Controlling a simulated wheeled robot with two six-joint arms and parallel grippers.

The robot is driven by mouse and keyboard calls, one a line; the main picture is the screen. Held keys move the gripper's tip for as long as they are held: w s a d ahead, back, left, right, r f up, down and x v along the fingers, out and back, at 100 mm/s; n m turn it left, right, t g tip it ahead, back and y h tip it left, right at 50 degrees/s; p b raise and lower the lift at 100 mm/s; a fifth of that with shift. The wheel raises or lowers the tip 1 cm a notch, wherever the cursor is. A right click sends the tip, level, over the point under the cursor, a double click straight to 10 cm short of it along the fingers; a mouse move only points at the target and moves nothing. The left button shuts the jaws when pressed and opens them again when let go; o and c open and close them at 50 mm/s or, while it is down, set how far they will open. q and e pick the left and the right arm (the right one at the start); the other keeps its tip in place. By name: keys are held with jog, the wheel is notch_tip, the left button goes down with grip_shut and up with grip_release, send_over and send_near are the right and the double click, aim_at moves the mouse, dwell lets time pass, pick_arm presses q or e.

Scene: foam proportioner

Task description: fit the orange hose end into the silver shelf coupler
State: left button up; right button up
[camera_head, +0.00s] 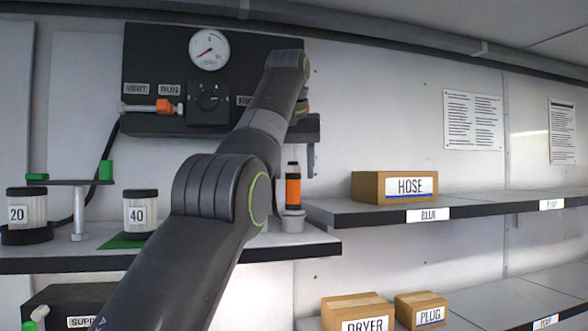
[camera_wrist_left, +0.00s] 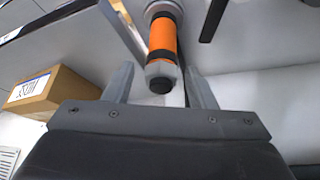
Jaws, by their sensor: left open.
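The orange hose end (camera_head: 293,190), a cylinder with black bands, stands upright on or in a pale grey round fitting (camera_head: 292,223) at the shelf's right end. I cannot tell how deep it sits, or whether this fitting is the silver shelf coupler. In the left wrist view the orange hose end (camera_wrist_left: 163,40) points its grey collar and black tip toward my left gripper (camera_wrist_left: 158,80). The gripper is open, with one finger on each side of the tip and no clear contact. In the head view my left arm hides most of this gripper. My right gripper is out of view.
A black panel (camera_head: 150,60) with a gauge (camera_head: 209,49) and an orange-tipped fitting (camera_head: 165,107) is above the shelf (camera_head: 70,261). Jars marked 20 (camera_head: 27,210) and 40 (camera_head: 140,212) stand left. A HOSE box (camera_head: 366,188) sits on the right shelf, which has free room.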

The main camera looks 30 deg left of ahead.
pick_arm(q)
jog(key=p+v, duration=0.2)
jog(key=v, duration=0.4)
jog(key=shift+s+r, duration=0.2)
jog(key=shift+s, duration=0.05)
jog(key=shift+w, duration=0.1)
jog(key=shift+d, duration=0.1)
